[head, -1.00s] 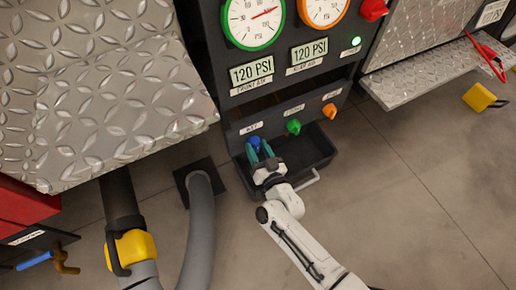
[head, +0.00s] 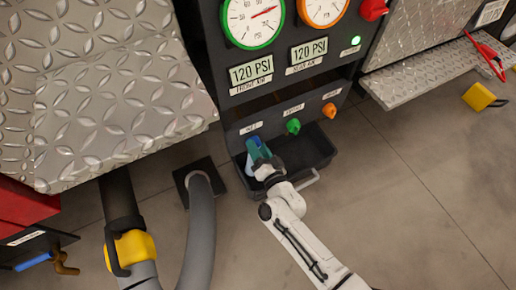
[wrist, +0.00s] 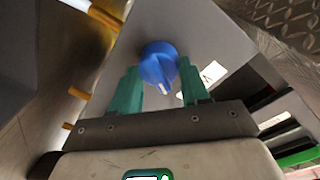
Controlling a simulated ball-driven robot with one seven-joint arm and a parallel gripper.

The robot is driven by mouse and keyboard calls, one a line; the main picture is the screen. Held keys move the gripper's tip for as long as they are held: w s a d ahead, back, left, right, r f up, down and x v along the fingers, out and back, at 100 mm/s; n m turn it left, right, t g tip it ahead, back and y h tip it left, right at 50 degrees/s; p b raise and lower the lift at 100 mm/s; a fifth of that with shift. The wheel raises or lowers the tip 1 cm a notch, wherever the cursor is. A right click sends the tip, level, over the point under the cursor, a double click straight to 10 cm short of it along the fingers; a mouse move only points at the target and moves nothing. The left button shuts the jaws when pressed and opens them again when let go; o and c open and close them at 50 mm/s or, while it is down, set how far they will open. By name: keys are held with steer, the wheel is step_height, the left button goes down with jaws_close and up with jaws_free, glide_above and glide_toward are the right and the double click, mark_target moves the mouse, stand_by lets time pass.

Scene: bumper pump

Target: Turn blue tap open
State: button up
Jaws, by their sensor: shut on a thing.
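The blue tap (wrist: 158,62) is a round knob with a white pointer mark on its lower right edge in the wrist view. It is on the lower front of the dark gauge panel, under the left label. My gripper (head: 254,147) reaches it from the front, and its teal fingers hide most of it in the head view. In the wrist view my gripper (wrist: 159,80) has one finger on each side of the knob and is shut on it.
A green tap (head: 293,126) and an orange tap (head: 329,110) are to the right on the same panel. A black tray (head: 316,157) is below. A grey hose (head: 201,225) stands at left. The floor at right is mostly clear.

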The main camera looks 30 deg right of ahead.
steer(key=m+b, duration=0.1)
steer(key=m, duration=0.2)
steer(key=m+b, duration=0.1)
steer(key=m, duration=0.3)
steer(key=m+y+b, duration=0.1)
steer(key=m, duration=0.3)
steer(key=shift+d+f, duration=0.2)
steer(key=shift+f, duration=0.1)
steer(key=shift+m, duration=0.3)
steer(key=o, duration=1.1)
steer(key=shift+c, duration=0.2)
steer(key=s, duration=1)
steer(key=shift+s+r, duration=0.4)
